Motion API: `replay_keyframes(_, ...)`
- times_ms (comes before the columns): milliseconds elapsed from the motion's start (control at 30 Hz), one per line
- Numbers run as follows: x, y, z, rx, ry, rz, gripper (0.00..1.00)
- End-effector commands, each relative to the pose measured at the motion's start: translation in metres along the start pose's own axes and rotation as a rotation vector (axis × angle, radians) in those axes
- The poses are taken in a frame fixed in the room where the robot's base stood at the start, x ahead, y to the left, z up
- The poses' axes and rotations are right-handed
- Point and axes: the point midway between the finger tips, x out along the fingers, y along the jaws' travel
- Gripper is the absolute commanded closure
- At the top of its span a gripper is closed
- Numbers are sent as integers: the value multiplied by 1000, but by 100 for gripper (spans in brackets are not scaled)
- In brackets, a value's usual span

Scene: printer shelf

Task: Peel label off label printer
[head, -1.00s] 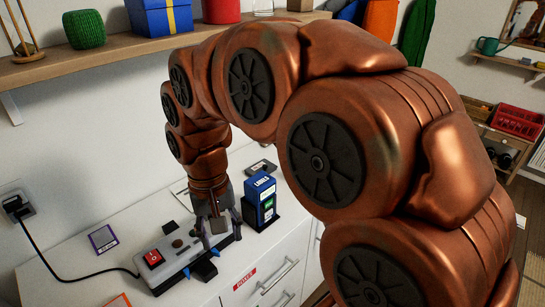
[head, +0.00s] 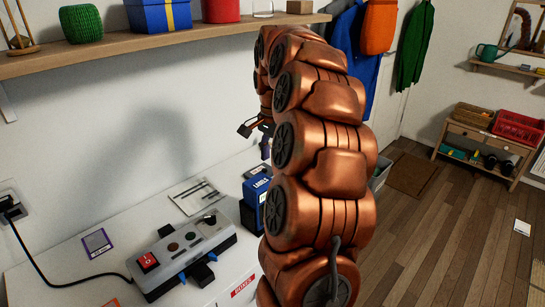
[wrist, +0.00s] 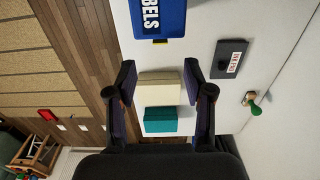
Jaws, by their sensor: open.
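The blue printer (head: 256,190), on a black base, stands on the white cabinet and is partly hidden behind my arm in the head view. Its blue top with the letters "BELS" shows at the upper edge of the wrist view (wrist: 158,18). No label strip can be made out. My gripper (head: 262,130) is raised behind my arm in the head view, mostly hidden. In the wrist view my gripper (wrist: 160,70) is open with spread fingers and nothing held. A cream block (wrist: 160,90) and a teal block (wrist: 160,120) show below, between the fingers.
A grey control box (head: 208,240) with a red switch sits at the cabinet front. A purple-edged card (head: 97,243) and a flat tray with dark strips (head: 198,196) lie behind it. A wooden shelf (head: 150,48) overhangs. A black labelled case (wrist: 230,58) lies near the printer.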

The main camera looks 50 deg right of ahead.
Motion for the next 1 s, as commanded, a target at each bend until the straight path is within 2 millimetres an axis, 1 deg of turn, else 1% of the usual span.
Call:
replay_keyframes(133,11,0,0,-2,0,1,48)
replay_keyframes(400,46,1,2,-4,-4,3,48)
replay_keyframes(600,66,0,1,-4,-1,1,48)
replay_keyframes(800,74,0,1,-4,0,-1,48)
replay_keyframes(1000,74,0,1,-4,0,-2,48)
